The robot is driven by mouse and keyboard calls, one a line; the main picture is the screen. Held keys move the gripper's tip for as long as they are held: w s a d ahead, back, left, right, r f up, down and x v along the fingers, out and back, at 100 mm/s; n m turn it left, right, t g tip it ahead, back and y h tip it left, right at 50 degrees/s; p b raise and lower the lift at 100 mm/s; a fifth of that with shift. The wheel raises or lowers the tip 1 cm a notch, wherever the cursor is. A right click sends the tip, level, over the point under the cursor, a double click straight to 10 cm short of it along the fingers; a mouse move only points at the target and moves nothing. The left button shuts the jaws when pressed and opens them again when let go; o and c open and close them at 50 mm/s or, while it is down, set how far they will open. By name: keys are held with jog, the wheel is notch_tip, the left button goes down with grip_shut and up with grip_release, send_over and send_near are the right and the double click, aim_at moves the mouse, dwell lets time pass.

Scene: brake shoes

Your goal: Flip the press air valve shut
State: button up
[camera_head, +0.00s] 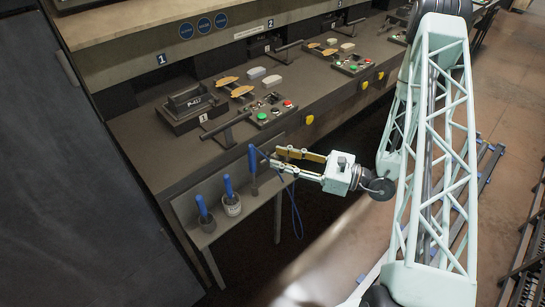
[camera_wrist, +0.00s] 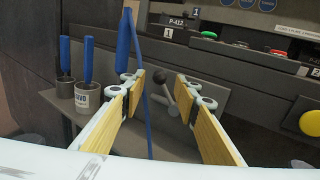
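My gripper (camera_head: 272,157) is open, its two tan-padded fingers reaching left toward the front panel below the bench. The wrist view also shows my gripper (camera_wrist: 158,80) with a wide gap between the fingertips. In that gap a small grey lever with dark rounded ends (camera_wrist: 166,97), which looks like the air valve, sits on the panel. The fingers appear to be on either side of it, without visible contact. In the head view the valve is mostly hidden by the fingers. I cannot tell its exact lever angle.
A blue-handled tool (camera_head: 252,160) with a blue hose (camera_wrist: 146,90) hangs close to the left finger. Two cups (camera_head: 231,205) with blue-handled tools stand left on a low shelf (camera_head: 262,199). Above are button boxes (camera_head: 270,110) and a yellow knob (camera_wrist: 311,122).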

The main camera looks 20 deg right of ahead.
aim_at(270, 155)
jog(key=shift+x, duration=1.6)
jog(key=shift+c, duration=0.2)
grip_shut()
